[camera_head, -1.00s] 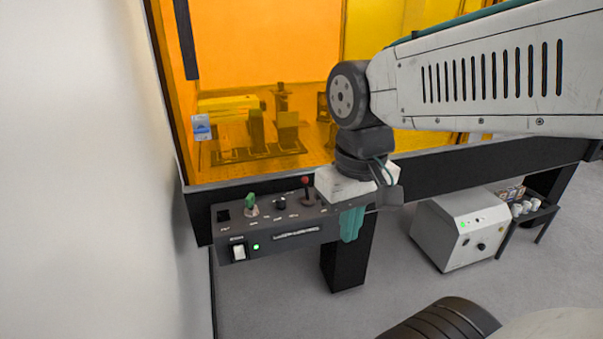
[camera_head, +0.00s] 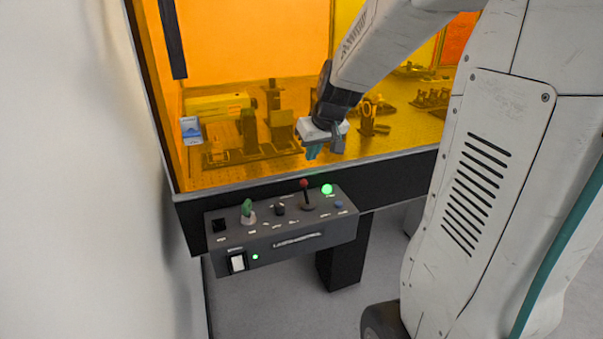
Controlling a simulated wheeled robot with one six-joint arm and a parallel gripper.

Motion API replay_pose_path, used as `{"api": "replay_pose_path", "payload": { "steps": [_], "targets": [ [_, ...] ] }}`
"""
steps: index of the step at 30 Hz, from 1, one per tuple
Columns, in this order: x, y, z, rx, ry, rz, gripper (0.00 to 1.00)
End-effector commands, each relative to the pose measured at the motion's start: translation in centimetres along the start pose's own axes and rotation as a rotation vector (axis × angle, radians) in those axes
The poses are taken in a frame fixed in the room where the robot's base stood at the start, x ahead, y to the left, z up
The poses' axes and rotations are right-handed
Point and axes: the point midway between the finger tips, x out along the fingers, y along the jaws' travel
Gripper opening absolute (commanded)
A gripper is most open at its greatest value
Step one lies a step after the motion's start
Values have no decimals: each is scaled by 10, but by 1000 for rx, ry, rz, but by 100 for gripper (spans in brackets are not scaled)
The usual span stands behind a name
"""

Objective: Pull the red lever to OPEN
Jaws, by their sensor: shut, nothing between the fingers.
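The red lever (camera_head: 306,193) stands on top of the dark control box (camera_head: 290,232), toward its right end. It has a red ball on a dark stem and looks nearly upright. The labels beside it are too small to read. My gripper (camera_head: 311,152) hangs above and behind the lever, in front of the orange window. Its teal fingers are shut and empty, apart from the lever.
A white wall (camera_head: 70,180) stands at left.

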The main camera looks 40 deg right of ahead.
Motion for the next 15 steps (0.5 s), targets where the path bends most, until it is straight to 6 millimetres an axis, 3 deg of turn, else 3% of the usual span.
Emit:
{"api": "replay_pose_path", "payload": {
  "steps": [8,15],
  "targets": [
    [4,-4,0,-3,-4,-4,0],
    [40,-2,2,0,-9,-4,0]
  ]
}}
